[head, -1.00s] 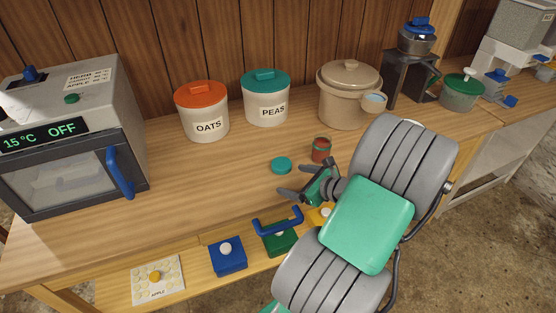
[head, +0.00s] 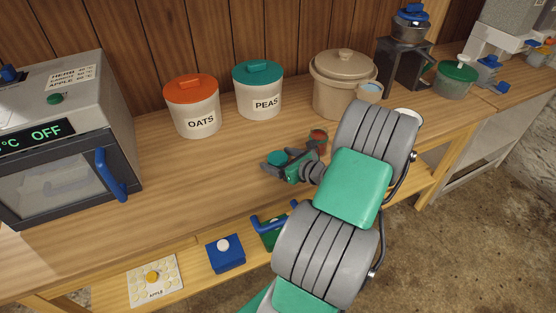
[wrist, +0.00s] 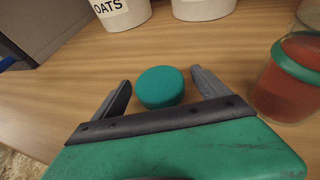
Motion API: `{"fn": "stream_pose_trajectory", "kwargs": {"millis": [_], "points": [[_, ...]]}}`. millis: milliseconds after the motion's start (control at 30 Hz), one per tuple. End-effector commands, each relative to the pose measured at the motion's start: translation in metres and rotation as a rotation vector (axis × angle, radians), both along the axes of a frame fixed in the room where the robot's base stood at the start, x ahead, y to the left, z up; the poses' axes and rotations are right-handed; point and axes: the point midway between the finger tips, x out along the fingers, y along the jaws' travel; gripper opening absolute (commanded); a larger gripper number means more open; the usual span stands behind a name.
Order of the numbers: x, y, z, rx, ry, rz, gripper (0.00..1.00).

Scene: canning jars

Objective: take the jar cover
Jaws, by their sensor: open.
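The jar cover is a small round teal lid (wrist: 160,87) lying flat on the wooden counter; the head view shows it too (head: 277,158). My gripper (wrist: 159,92) is open, its two dark fingers on either side of the lid in the wrist view, with a gap visible on both sides. In the head view my gripper (head: 272,164) is low over the counter at the lid. A small jar with red contents (wrist: 288,80) and a green band stands to the right of the right finger. It also shows in the head view (head: 318,139).
The OATS canister (head: 192,108) and PEAS canister (head: 258,92) stand behind, beside a beige pot (head: 343,88). A grey oven (head: 62,140) is at left. Blue (head: 226,256) and green boxes sit below the counter's front edge. Counter left of my gripper is clear.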

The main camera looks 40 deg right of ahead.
Motion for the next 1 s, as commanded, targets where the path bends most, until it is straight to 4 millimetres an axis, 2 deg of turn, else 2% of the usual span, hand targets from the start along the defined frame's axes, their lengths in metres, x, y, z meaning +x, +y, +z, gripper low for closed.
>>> {"fn": "stream_pose_trajectory", "kwargs": {"millis": [67,800,1000], "points": [[0.0001,0.0005,0.0001,-0.001,0.000,0.001,0.81],[0.0003,0.0012,0.0001,0.000,0.000,0.003,0.21],[0.0003,0.0012,0.0005,0.000,0.000,0.003,0.21]]}}
